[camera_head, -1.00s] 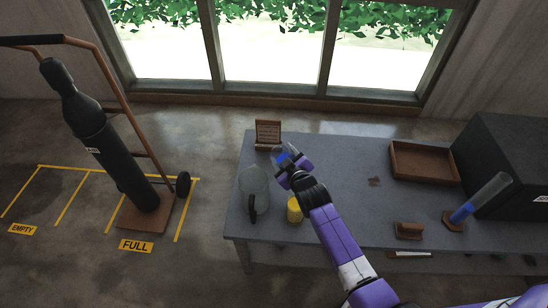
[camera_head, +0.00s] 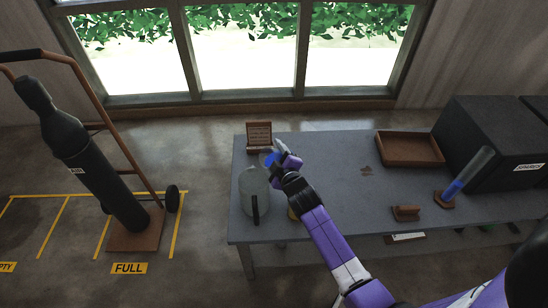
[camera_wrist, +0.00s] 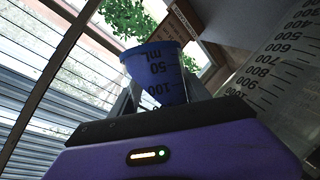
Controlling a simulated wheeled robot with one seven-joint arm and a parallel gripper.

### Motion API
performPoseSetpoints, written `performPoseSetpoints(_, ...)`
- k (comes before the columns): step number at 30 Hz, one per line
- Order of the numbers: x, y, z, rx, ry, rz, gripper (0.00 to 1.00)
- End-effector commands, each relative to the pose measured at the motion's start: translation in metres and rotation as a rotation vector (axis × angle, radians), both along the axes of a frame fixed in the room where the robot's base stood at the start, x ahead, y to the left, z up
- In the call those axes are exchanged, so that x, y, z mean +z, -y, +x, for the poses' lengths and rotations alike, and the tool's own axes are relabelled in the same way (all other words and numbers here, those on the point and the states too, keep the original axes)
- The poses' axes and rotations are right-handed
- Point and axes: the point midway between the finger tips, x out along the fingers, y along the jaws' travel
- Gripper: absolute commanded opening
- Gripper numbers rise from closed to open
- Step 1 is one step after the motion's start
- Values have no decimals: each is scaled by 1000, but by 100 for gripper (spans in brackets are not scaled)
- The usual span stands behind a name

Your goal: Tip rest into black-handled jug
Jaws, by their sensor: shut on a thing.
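The black-handled jug (camera_head: 246,195) is clear and stands upright at the left end of the table, its black handle facing the front. In the wrist view its graduated wall (camera_wrist: 278,75) fills the right side, close to my gripper. My gripper (camera_head: 277,160) is above the table at the jug's upper right. It is shut on a small graduated vessel (camera_head: 268,159) with blue in it. The vessel shows blue with dark marks in the wrist view (camera_wrist: 160,70), between the fingers. No pouring stream is visible, and the jug's contents cannot be made out.
A wooden sign (camera_head: 259,135) stands behind the jug. To the right are a brown tray (camera_head: 409,163), a brown block (camera_head: 406,213), a tilted cylinder with blue liquid (camera_head: 470,170) and a black box (camera_head: 490,145).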

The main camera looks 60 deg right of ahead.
Motion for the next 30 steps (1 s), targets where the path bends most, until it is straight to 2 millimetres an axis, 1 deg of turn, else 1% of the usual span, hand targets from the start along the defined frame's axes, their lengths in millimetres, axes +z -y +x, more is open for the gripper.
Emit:
performPoseSetpoints(1,-3,-1,1,2,-2,-13,0)
performPoseSetpoints(7,1,-3,0,1,-17,-57,0)
performPoseSetpoints(12,4,-3,0,0,-18,-64,0)
performPoseSetpoints(20,3,-3,1,2,-21,-76,0)
performPoseSetpoints(23,3,-4,1,3,-30,-109,0)
performPoseSetpoints(30,10,-6,2,3,-59,-201,0)
